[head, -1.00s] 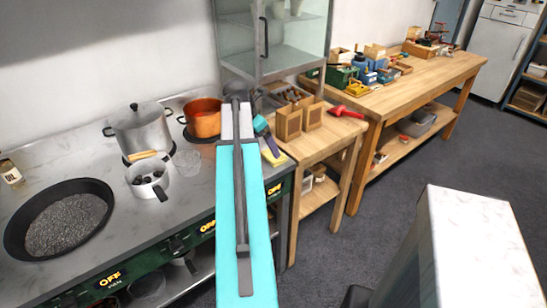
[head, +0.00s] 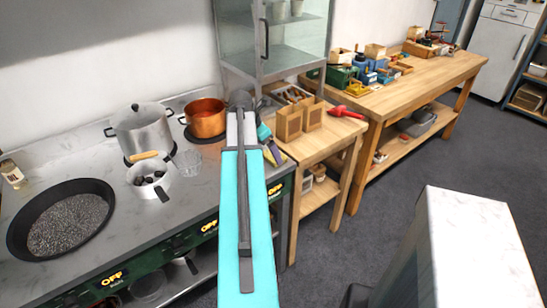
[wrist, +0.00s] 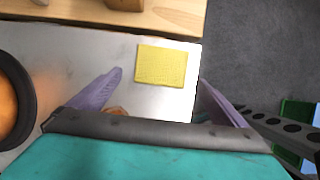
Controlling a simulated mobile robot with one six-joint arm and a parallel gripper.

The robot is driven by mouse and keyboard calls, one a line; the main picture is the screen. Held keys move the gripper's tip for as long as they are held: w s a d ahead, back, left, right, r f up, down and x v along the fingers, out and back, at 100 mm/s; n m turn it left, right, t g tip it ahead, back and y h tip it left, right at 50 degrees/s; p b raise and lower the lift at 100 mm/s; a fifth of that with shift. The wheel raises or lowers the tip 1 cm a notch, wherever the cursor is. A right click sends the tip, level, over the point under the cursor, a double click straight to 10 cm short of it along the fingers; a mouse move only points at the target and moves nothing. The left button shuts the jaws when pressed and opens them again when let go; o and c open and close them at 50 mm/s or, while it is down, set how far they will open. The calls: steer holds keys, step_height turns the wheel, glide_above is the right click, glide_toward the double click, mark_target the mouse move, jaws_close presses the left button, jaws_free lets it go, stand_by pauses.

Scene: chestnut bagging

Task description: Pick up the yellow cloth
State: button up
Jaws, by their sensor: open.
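The yellow cloth (wrist: 161,65) is a flat, roughly square pad lying on the grey counter near its right edge in the wrist view. In the head view only a small yellow sliver of it (head: 283,157) shows beside my gripper. My gripper (wrist: 160,79) is open, with its two purple fingers spread left and right and nothing between them. In the wrist view the cloth appears beyond the fingertips and between them. I cannot tell the height of the fingers above the counter. My arm hides part of the counter in the head view.
A copper pot (head: 206,118), a lidded steel pot (head: 143,131), a white saucepan (head: 148,176) and a black pan (head: 62,218) stand on the counter (head: 120,245). A wooden table (head: 322,140) with paper bags (head: 289,122) adjoins it. Beyond the counter edge is open floor.

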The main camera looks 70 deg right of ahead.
mark_target(267, 156)
steer(key=shift+x, duration=1.3)
steer(key=c, duration=1.1)
